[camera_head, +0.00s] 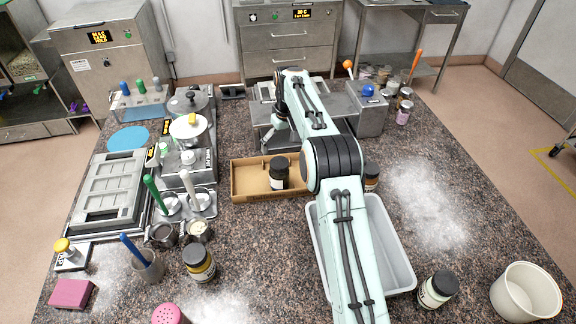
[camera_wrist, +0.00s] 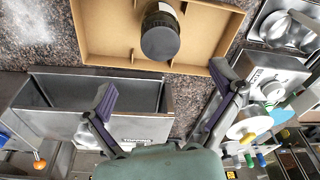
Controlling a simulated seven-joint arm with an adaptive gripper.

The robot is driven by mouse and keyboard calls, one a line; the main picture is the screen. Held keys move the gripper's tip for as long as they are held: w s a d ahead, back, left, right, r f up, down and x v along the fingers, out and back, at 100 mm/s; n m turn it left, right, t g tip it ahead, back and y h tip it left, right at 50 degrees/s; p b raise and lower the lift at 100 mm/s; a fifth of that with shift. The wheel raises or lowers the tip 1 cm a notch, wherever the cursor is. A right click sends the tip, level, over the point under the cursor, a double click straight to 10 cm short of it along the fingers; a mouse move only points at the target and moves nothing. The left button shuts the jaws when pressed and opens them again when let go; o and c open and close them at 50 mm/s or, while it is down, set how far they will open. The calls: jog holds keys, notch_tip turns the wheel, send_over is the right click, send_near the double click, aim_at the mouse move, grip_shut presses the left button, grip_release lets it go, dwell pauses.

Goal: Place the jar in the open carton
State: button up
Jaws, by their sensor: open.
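A jar with a black lid and a pale label (camera_head: 279,172) stands upright inside the open cardboard carton (camera_head: 248,192), touching no gripper. In the wrist view the jar (camera_wrist: 161,34) shows lid-on, within the carton's walls (camera_wrist: 150,62). My gripper (camera_wrist: 164,90) is open, its two purple-padded fingers wide apart with nothing between them. The jar lies beyond the fingertips. In the head view my gripper is beyond the carton, beside the metal machine, and is partly hidden by my arm.
A grey plastic bin (camera_head: 393,240) stands in front, partly behind my arm. Other jars stand at right of the carton (camera_head: 371,177), front left (camera_head: 199,263) and front right (camera_head: 437,289). A white bucket (camera_head: 525,292) is at the front right. Scales and pots crowd the left.

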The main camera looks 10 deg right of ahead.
jog(key=shift+s+r, duration=0.2)
jog(key=shift+r, duration=0.25)
jog(key=s+r+m, duration=0.1)
jog(key=s+r, duration=0.5)
jog(key=s, duration=0.4)
jog(key=s+r, duration=0.6)
jog(key=s, duration=0.4)
jog(key=s+f+m+g, duration=0.1)
jog(key=s+f, duration=0.1)
jog(key=s, duration=0.9)
jog(key=s+a+f+m, duration=0.1)
jog(key=s+f, duration=0.2)
jog(key=s, duration=0.8)
jog(key=shift+s+g, duration=0.25)
jog(key=shift+g, duration=0.15)
